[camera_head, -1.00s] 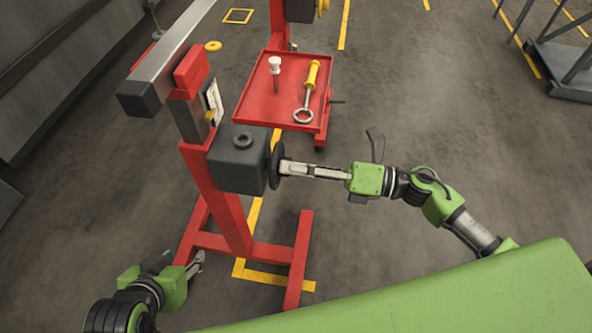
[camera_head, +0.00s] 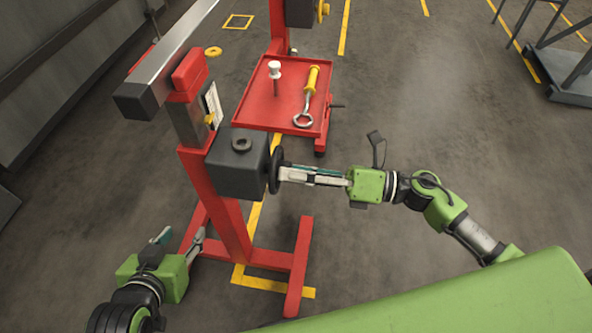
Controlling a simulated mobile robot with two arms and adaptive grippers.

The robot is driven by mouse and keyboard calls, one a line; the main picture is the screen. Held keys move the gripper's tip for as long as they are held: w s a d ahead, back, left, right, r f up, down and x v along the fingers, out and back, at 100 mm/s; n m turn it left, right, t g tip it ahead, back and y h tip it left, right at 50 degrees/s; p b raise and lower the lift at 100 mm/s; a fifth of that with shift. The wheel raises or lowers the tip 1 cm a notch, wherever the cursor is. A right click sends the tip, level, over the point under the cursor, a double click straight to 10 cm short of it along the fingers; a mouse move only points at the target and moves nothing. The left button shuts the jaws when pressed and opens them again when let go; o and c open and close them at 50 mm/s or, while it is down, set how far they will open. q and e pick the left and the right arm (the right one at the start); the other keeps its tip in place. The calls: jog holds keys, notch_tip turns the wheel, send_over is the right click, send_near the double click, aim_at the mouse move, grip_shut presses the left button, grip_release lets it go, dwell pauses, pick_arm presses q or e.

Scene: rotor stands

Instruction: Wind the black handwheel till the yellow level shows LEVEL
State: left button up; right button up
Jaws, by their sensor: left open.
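The black handwheel (camera_head: 275,170) stands edge-on at the right side of a dark gearbox (camera_head: 237,178) on a red stand. My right gripper (camera_head: 284,173) reaches it from the right; its fingers lie close together and look shut on the wheel, though the contact at the tips is partly hidden. A small yellow part (camera_head: 209,119) shows by a white plate (camera_head: 212,101) on the stand's upper post; it may be the yellow level, and no reading is legible. My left gripper (camera_head: 181,238) is open and empty, low beside the stand's post, its fingers apart.
A red tray (camera_head: 253,112) behind the stand holds a white-topped pin (camera_head: 275,78) and a yellow-handled ring tool (camera_head: 308,97). A grey beam (camera_head: 168,62) tops the stand. The red foot (camera_head: 299,266) spreads below the wheel.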

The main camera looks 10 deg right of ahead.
jog(key=v, duration=1.2)
dwell(0.4)
